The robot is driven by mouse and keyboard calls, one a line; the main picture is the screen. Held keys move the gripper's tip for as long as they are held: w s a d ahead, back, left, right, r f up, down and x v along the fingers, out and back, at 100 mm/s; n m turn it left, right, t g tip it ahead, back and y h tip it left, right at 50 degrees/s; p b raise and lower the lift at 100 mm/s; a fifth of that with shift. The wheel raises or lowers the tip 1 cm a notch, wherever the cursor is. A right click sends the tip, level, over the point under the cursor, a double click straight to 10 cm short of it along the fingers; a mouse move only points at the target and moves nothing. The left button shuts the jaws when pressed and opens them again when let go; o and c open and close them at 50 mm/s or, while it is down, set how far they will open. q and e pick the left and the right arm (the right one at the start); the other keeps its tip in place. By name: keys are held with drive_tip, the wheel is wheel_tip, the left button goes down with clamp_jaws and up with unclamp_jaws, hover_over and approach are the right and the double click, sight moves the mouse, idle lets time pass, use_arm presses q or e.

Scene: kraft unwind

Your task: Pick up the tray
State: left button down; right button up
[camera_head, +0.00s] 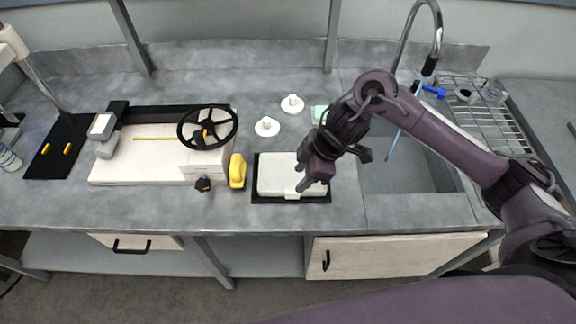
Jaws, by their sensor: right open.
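A black tray (263,198) lies flat on the grey counter near its front edge, with a white box-like object (278,178) on it. My right gripper (312,190) is open over the right part of the tray, fingers pointing down. It overlaps the white object in the picture. I cannot tell whether the fingers touch the tray or the white object. The right end of the tray is partly hidden behind the gripper. My left gripper is not in view.
A yellow object (237,171) stands just left of the tray. A white machine with a black wheel (207,128) is further left. Two white round pieces (267,126) lie behind the tray. A sink (405,172) and dish rack (480,112) are at right. The front counter edge is close.

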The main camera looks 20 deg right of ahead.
sight(293, 189)
drive_tip(key=shift+s+a+f+p, duration=0.25)
drive_tip(key=shift+a+f+p, duration=0.05)
drive_tip(key=shift+f, duration=0.3)
drive_tip(key=shift+s+a+f+p, duration=0.2)
drive_tip(key=shift+a+f+p, duration=0.1)
drive_tip(key=shift+f, duration=0.3)
drive_tip(key=x, duration=0.2)
drive_tip(key=p+x, duration=0.1)
drive_tip(key=shift+w+f, duration=0.25)
drive_tip(key=shift+f, duration=0.4)
drive_tip(key=shift+a, duration=0.1)
drive_tip(key=c, duration=0.8)
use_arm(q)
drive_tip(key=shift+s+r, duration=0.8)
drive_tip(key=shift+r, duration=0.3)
use_arm(e)
clamp_jaws()
